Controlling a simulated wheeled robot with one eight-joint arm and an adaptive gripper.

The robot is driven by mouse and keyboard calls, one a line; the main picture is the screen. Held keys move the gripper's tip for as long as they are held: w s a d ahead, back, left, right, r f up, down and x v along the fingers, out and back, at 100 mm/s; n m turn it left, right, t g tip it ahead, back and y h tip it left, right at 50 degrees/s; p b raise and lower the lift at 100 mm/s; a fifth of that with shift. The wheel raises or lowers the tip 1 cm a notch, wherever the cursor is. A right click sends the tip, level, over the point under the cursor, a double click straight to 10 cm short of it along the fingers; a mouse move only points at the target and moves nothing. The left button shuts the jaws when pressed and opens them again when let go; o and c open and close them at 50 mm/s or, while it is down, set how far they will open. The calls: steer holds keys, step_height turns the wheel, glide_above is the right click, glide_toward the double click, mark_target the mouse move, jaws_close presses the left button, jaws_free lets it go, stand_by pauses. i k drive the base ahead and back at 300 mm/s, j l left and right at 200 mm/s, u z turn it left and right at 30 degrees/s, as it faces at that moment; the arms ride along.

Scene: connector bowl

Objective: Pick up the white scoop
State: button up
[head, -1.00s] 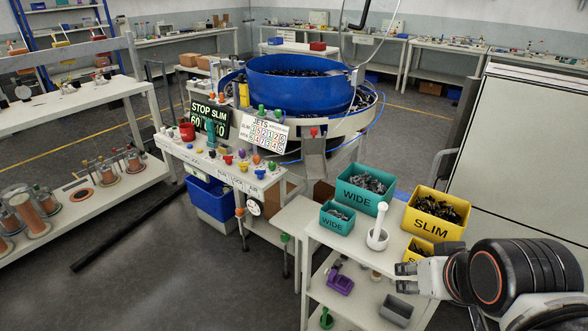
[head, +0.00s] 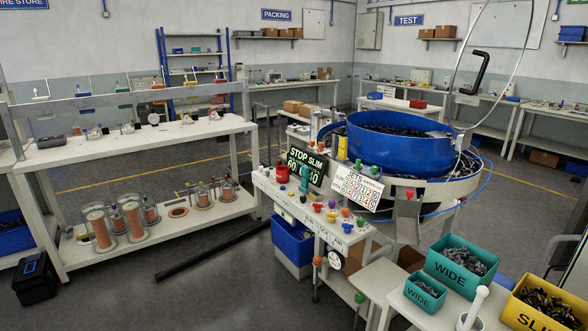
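The white scoop (head: 475,306) stands upright at the lower right edge of the head view, on the white table beside the bins. Its pale handle points up and leans slightly right. Its lower end is cut off by the bottom of the picture. The small teal WIDE bin (head: 425,293) is just left of it, and the yellow SLIM bin (head: 520,315) is just right of it. My gripper is out of view, so I cannot see its state or its distance from the scoop.
A larger teal WIDE bin (head: 462,265) stands behind the scoop. The blue bowl feeder (head: 395,148) and its console (head: 310,215) with coloured knobs stand left and behind. A white workbench (head: 150,145) with spools is at left. Dark floor (head: 215,290) lies open at lower left.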

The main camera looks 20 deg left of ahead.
mark_target(468, 321)
steer(key=i+l+u, duration=0.25)
steer(key=l+u, duration=0.2)
steer(key=l, duration=0.15)
steer(key=l+u, duration=0.25)
steer(key=i+l, duration=0.05)
steer(key=l, duration=0.05)
